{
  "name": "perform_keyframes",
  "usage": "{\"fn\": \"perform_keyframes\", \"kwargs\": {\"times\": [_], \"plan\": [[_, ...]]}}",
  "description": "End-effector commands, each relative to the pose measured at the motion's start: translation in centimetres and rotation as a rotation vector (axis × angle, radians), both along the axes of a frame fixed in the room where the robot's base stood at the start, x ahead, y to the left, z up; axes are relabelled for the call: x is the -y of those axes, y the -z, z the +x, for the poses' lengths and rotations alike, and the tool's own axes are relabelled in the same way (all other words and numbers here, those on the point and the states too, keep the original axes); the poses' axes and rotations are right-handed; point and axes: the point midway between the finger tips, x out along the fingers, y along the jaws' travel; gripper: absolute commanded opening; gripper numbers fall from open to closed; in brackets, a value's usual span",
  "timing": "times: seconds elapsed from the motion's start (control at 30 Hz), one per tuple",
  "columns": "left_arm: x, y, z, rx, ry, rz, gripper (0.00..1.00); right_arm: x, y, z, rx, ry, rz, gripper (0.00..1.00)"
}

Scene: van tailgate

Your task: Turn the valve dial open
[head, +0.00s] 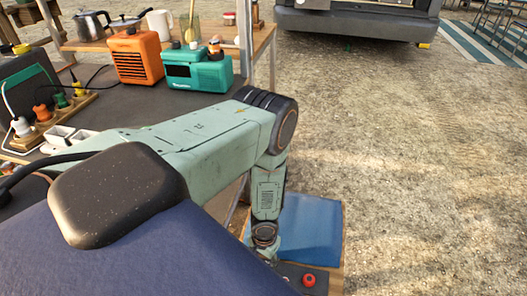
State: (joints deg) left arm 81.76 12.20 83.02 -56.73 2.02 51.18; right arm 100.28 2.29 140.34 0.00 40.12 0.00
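A small round red knob (309,280) sits on a dark panel at the bottom edge, right of centre. It may be the valve dial, but I cannot tell its turned position. The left gripper's fingers are hidden behind the dark blue surface at the bottom. I cannot see whether they touch anything. My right gripper is not in view.
A blue panel (312,228) lies beside the wrist. A dark table (110,104) at the left holds an orange box-shaped appliance (137,57), a teal radio (197,70) and a power strip (50,125). A van's rear bumper (355,22) is at the back. Gravel ground at the right is clear.

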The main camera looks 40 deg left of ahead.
Motion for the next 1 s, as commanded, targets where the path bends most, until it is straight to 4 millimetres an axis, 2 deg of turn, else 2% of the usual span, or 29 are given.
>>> {"fn": "perform_keyframes", "kwargs": {"times": [0.03,0.4,0.6,0.93,1.0], "plan": [[0.0,1.0,0.0,0.000,0.002,0.000,0.52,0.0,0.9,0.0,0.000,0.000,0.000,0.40],[-0.1,4.4,-0.1,-0.001,0.004,-0.001,0.52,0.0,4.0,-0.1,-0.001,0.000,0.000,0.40],[-0.2,5.1,-0.2,0.000,0.003,-0.001,0.52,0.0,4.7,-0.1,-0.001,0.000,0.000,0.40],[-0.2,5.1,-0.2,0.000,0.003,-0.001,0.52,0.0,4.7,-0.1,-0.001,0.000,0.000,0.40],[-0.2,5.1,-0.2,0.000,0.003,-0.001,0.47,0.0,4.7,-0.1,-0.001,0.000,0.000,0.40]]}}
